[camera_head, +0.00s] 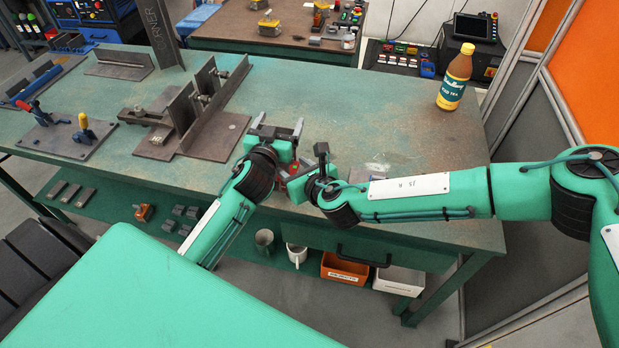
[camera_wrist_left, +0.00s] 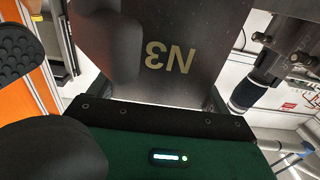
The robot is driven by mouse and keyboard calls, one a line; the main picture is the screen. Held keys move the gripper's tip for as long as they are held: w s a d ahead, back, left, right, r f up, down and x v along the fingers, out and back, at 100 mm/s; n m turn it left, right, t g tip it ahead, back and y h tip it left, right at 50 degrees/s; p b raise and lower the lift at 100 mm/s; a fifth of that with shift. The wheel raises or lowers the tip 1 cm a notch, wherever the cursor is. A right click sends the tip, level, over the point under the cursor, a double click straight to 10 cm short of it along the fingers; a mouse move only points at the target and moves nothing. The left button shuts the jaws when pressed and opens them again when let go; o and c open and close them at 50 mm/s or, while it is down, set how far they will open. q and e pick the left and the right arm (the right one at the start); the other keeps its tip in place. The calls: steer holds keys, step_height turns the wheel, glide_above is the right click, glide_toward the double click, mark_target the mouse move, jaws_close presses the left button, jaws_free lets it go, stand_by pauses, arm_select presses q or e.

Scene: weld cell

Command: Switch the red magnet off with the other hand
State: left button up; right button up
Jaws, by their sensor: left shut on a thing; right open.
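The red magnet (camera_head: 283,170) shows as a small patch of red between my two grippers in the head view, mostly hidden by them. My left gripper (camera_head: 280,145) is shut on it, above the near part of the bench. My right gripper (camera_head: 305,174) is open and comes in from the right, close beside the magnet. I cannot tell whether it touches. The magnet's switch cannot be made out.
The green bench (camera_head: 370,115) has free room right of centre. A brown bottle (camera_head: 455,78) stands at its right end. A steel angle fixture (camera_head: 200,105) stands left of my grippers. A plate with red and yellow clamps (camera_head: 68,136) lies at far left.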

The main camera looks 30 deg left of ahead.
steer(key=v, duration=1)
steer(key=shift+a, duration=0.1)
steer(key=t+y, duration=0.2)
steer(key=y, duration=0.2)
glide_toward(287, 166)
steer(key=x, duration=0.8)
steer(key=shift+r, duration=0.4)
steer(key=shift+c, duration=0.5)
steer(key=c, duration=0.6)
steer(key=shift+t, duration=0.3)
